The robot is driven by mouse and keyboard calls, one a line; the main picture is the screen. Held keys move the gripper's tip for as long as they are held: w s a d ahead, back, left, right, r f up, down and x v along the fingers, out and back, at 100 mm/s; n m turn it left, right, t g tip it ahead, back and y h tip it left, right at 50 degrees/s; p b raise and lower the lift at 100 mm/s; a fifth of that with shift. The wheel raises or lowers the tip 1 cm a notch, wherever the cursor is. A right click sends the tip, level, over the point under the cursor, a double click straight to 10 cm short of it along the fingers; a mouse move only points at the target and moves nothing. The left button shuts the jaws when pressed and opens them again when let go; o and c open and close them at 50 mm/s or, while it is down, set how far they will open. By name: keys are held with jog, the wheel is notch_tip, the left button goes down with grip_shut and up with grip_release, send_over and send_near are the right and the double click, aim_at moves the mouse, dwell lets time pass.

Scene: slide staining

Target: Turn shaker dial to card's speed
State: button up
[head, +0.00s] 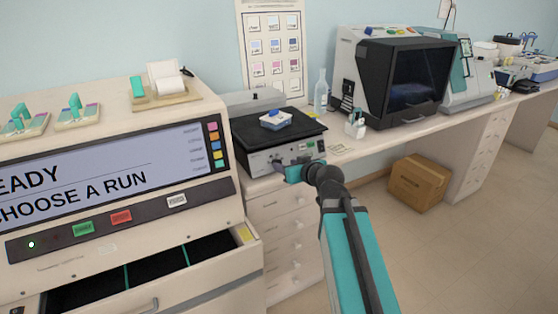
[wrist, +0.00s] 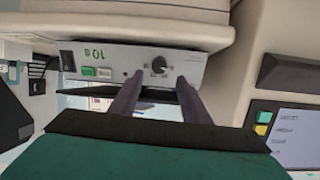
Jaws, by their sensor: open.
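The shaker (head: 258,160) stands on the bench with a black top plate, and a small white-and-blue item (head: 276,120) sits on that plate. Its front panel shows upside down in the wrist view (wrist: 200,62). The black round dial (wrist: 159,65) has marks around it, too small to read. My gripper (wrist: 158,82) is open, its two dark fingers on either side of the dial's line and apart from each other; contact cannot be told. In the head view my gripper (head: 288,166) is at the panel and covers the dial. A small pale card (head: 342,149) lies right of the shaker, its writing unreadable.
A large stainer (head: 222,120) with a screen and an open drawer (head: 160,272) stands at the left. A bottle (head: 320,92) and a dark-windowed machine (head: 345,65) stand right of the shaker. A cardboard box (head: 418,184) is on the floor.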

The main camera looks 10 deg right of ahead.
jog(key=p, duration=0.3)
jog(key=shift+w+f, duration=0.1)
jog(key=shift+w, duration=0.1)
jog(key=shift+p+x, duration=0.7)
jog(key=shift+x, duration=2.15)
jog(key=shift+s+f, duration=0.1)
jog(key=shift+c, duration=0.5)
